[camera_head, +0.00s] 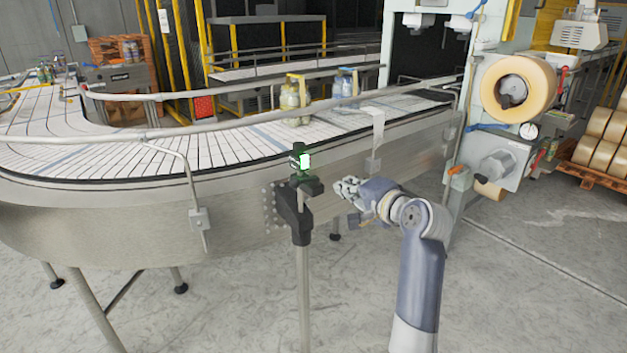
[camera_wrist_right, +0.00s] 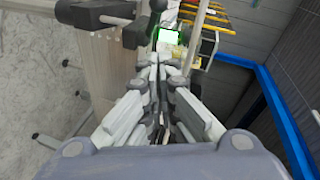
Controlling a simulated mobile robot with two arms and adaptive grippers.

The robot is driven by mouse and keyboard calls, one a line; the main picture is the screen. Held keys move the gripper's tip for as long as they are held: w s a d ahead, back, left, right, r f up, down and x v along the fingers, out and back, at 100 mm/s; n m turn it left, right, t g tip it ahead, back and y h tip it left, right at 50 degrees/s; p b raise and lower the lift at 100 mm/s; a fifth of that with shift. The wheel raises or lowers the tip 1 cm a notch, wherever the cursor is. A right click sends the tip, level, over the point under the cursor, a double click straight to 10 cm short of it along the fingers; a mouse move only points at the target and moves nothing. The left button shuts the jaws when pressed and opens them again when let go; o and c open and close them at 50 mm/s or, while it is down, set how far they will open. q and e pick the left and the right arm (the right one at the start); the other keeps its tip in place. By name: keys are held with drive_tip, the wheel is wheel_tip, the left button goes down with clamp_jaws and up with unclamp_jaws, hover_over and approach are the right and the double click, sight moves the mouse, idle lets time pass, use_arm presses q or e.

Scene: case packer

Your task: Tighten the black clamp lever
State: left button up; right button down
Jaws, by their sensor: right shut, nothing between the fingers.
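Which black part is the lever I cannot tell for sure. My left gripper is not in view.
The curved conveyor (camera_head: 110,192) and its rail stand behind the post. Bottles (camera_head: 292,95) stand on the belt. A machine with a large tape roll (camera_head: 518,88) is at the right. The grey floor (camera_head: 520,290) at front right is clear.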

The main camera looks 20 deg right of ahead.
drive_tip(key=w, duration=0.3)
drive_tip(key=p, duration=0.2)
approach(313, 181)
wheel_tip(313, 181, up, 3)
drive_tip(key=w, duration=0.1)
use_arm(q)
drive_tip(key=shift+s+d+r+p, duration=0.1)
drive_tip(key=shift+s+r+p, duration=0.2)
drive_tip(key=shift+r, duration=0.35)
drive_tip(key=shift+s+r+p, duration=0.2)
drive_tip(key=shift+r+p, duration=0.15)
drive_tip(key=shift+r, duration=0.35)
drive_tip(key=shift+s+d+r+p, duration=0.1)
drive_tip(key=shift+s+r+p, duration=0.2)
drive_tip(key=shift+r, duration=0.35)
use_arm(e)
drive_tip(key=shift+w+a+f, duration=0.45)
drive_tip(key=shift+w+a, duration=0.2)
drive_tip(key=shift+a, duration=0.2)
drive_tip(key=shift+w+a+f, duration=0.4)
drive_tip(key=shift+w+a, duration=0.3)
drive_tip(key=shift+a, duration=0.15)
